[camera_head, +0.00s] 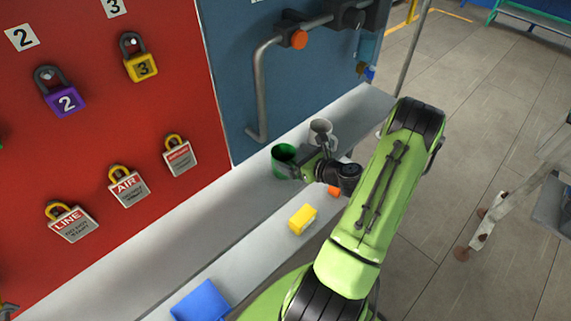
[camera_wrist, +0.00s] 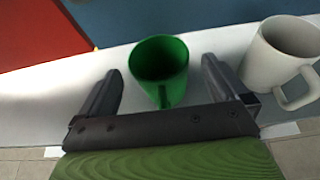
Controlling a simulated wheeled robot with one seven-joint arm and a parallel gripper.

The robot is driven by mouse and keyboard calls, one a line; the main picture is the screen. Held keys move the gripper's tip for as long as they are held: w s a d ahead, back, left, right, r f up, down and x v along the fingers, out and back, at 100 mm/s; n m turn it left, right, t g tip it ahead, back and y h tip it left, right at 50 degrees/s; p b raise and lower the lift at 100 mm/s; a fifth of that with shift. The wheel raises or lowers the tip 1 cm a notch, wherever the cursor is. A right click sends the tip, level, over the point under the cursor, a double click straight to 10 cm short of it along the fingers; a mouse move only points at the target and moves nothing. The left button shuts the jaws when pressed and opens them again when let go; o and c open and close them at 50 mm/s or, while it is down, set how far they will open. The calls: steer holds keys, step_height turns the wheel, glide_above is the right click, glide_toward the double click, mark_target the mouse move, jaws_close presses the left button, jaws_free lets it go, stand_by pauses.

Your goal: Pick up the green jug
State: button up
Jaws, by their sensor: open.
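The green jug (camera_head: 284,158) stands on the grey shelf against the blue panel in the head view. In the wrist view the green jug (camera_wrist: 159,66) stands upright with its open top showing and its handle toward my gripper. My gripper (camera_wrist: 160,82) is open, with one finger on each side of the jug. The left finger looks apart from the jug, and the right finger has a small gap to it. In the head view my gripper (camera_head: 303,166) is beside the jug and hides part of it.
A light grey mug (camera_wrist: 284,52) stands close to the right finger; it also shows in the head view (camera_head: 320,131). A yellow block (camera_head: 302,219), an orange piece (camera_head: 334,191) and a blue item (camera_head: 202,302) lie along the front ledge. A red padlock board (camera_head: 100,90) stands behind at left.

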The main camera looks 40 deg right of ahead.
mark_target(275, 151)
steer(key=x, duration=0.4)
steer(key=shift+w+a+f, duration=0.1)
steer(key=shift+w, duration=0.05)
steer(key=shift+c, duration=0.8)
steer(key=c, duration=1.1)
